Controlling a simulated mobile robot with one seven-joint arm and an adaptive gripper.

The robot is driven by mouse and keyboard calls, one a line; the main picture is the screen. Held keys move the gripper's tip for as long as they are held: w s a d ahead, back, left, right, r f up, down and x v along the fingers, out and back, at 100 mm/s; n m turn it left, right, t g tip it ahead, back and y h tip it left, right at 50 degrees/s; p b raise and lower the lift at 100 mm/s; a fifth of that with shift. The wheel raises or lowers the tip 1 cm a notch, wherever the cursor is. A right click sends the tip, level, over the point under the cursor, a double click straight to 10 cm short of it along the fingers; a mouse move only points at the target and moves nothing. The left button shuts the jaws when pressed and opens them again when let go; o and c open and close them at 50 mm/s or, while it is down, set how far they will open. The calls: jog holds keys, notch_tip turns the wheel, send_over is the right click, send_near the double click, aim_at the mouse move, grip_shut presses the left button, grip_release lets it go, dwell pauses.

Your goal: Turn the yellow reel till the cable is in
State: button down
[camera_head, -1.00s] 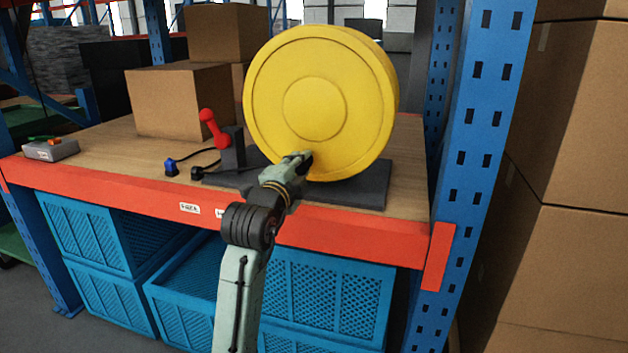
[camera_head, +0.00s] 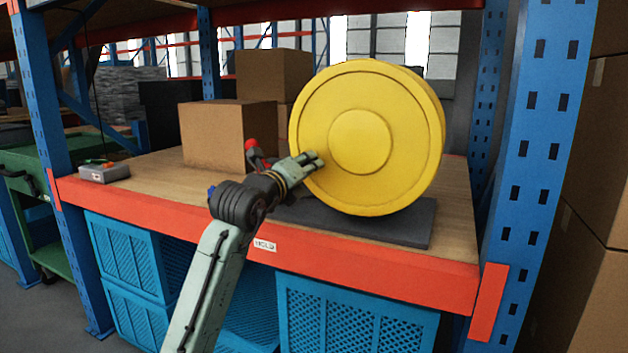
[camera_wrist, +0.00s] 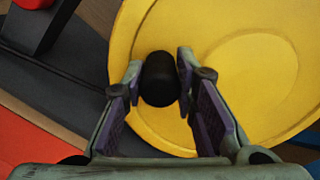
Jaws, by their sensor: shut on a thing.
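The yellow reel (camera_head: 365,140) stands upright on a dark base plate (camera_head: 400,222) on the wooden shelf. My gripper (camera_head: 316,160) is at the left part of the reel's front face. In the wrist view my gripper (camera_wrist: 160,75) has its two fingers on either side of a black knob (camera_wrist: 160,80), which stands out from the yellow face (camera_wrist: 225,60). The red-handled lever (camera_head: 251,146) beside the reel is partly hidden behind my arm. The cable is hidden from the body camera by my arm, and only a blue bit (camera_head: 211,190) shows next to it.
Cardboard boxes (camera_head: 228,135) stand behind and to the left on the shelf. A grey control box (camera_head: 104,172) lies at the far left. A blue rack post (camera_head: 545,150) rises close to the right. Blue crates (camera_head: 355,315) sit under the orange beam (camera_head: 370,275).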

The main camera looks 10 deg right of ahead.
aim_at(311, 142)
jog(key=shift+w+a+r+m+p, duration=0.15)
jog(key=shift+a+r+m, duration=0.05)
jog(key=shift+r+m, duration=0.25)
jog(key=shift+w+a+r+m+p, duration=0.1)
jog(key=shift+a+r+m+p, duration=0.05)
jog(key=shift+r+m, duration=0.3)
jog(key=shift+w+a+r+p, duration=0.1)
jog(key=shift+r+p, duration=0.3)
jog(key=shift+r, duration=0.3)
jog(key=shift+w+a+r+p, duration=0.1)
jog(key=shift+r+p, duration=0.3)
jog(key=shift+r, duration=0.3)
jog(key=shift+s+r, duration=0.1)
jog(key=c, duration=1.3)
grip_release()
jog(key=shift+d, duration=0.1)
jog(key=shift+s+a, duration=0.3)
jog(key=v, duration=1.1)
